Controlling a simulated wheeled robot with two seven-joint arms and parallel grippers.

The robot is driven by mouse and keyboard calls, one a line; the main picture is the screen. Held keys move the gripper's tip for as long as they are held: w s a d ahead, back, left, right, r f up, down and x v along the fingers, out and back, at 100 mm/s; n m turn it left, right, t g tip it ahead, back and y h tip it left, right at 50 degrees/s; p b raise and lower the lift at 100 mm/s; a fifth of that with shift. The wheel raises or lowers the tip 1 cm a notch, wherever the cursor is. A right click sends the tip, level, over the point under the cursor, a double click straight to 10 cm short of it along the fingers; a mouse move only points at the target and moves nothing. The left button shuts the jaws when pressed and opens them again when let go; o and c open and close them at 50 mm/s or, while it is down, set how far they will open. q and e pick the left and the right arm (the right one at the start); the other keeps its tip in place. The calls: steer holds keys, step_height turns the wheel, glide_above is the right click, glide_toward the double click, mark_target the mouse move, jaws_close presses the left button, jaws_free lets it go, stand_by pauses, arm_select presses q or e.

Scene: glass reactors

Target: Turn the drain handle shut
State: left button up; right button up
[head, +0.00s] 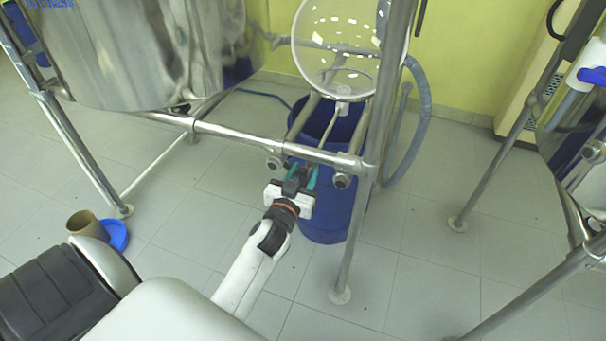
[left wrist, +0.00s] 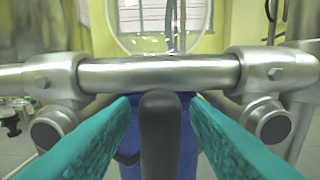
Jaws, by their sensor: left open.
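My left gripper (head: 303,172) reaches to the horizontal steel tube of the reactor frame, above the blue bin. In the left wrist view its two teal fingers (left wrist: 160,112) are open. A dark grey bar with a rounded end, which looks like the drain handle (left wrist: 160,130), stands upright between them. Gaps show on both sides of it, so the fingers are apart from it. In the head view the gripper and tube largely hide this handle. My right gripper is not in view.
The steel tube (left wrist: 160,75) with clamps at both ends crosses just beyond the fingers. The blue bin (head: 325,222) stands below, under the glass vessel (head: 335,68). A grey hose (head: 421,120) hangs at its right. A brown cup (head: 85,224) lies on the floor at left.

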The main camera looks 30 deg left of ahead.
arm_select(q)
jaws_close()
